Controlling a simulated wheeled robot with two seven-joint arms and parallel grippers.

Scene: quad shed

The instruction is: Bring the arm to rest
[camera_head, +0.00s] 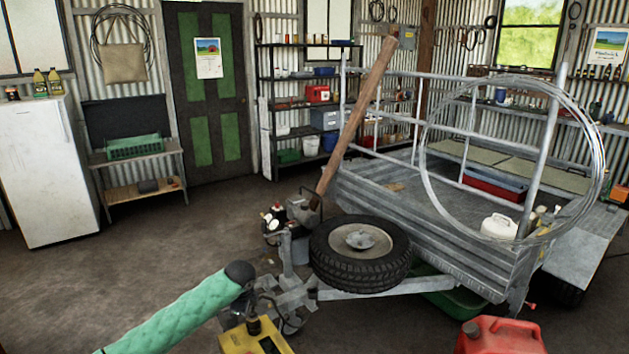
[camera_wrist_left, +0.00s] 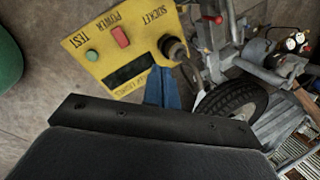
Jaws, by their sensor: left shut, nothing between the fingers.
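My left gripper (camera_wrist_left: 164,82) shows in the left wrist view as narrow blue fingers beyond the dark wrist housing. It is shut and empty. Its tips are in front of the lower edge of a yellow test box (camera_wrist_left: 118,50); I cannot tell whether they touch it. The box carries a red switch, a green button, a dark slot and a black round plug or socket. The box also shows at the bottom of the head view (camera_head: 252,338). My right gripper is in neither view.
A green quilted tube (camera_head: 180,318) with a black end reaches in from the lower left. A metal trailer (camera_head: 400,195) with a spare wheel (camera_head: 360,253) and a wire coil (camera_head: 430,150) stands ahead. A red fuel can (camera_head: 498,337) is at lower right. Floor is clear at left.

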